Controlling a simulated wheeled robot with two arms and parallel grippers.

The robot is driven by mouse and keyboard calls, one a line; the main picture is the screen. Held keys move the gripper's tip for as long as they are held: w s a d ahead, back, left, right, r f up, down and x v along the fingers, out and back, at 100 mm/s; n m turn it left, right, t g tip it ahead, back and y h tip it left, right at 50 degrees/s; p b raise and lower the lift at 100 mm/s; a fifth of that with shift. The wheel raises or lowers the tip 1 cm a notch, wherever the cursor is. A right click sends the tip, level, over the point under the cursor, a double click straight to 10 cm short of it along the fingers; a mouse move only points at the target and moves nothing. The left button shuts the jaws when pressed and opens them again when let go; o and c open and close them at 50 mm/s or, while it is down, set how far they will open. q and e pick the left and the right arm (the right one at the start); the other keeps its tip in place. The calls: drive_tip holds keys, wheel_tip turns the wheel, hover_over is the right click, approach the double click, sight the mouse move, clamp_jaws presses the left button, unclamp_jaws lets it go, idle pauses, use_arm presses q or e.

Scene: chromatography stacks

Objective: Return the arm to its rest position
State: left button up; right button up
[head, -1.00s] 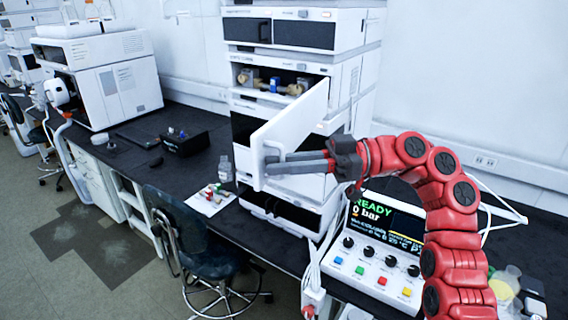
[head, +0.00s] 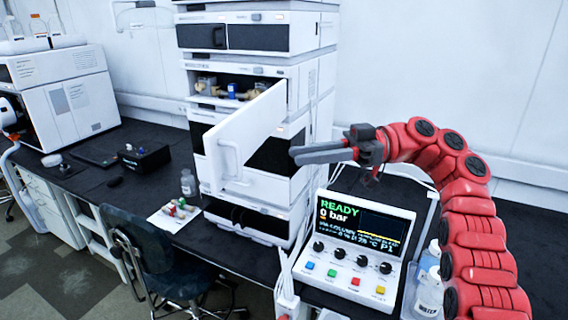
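My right arm is red and comes in from the right side of the head view. Its dark grey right gripper (head: 296,155) points left, just right of the open white door (head: 245,140) of the chromatography stack (head: 262,70). The gripper is clear of the door handle (head: 228,165) and nothing shows between its fingers. The fingers look close together from this side, and the gap between them cannot be made out. The door stands swung out, showing fittings inside the open module. My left gripper is not in view.
A control box (head: 355,250) reading "READY 0 bar" stands below my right arm. Bottles (head: 430,290) stand at its right. A chair (head: 160,255) is in front of the dark bench. A white sheet with small vials (head: 174,214) and a glass bottle (head: 187,182) lie left of the stack.

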drive_tip(key=shift+w+d, duration=0.1)
drive_tip(key=shift+d, duration=0.35)
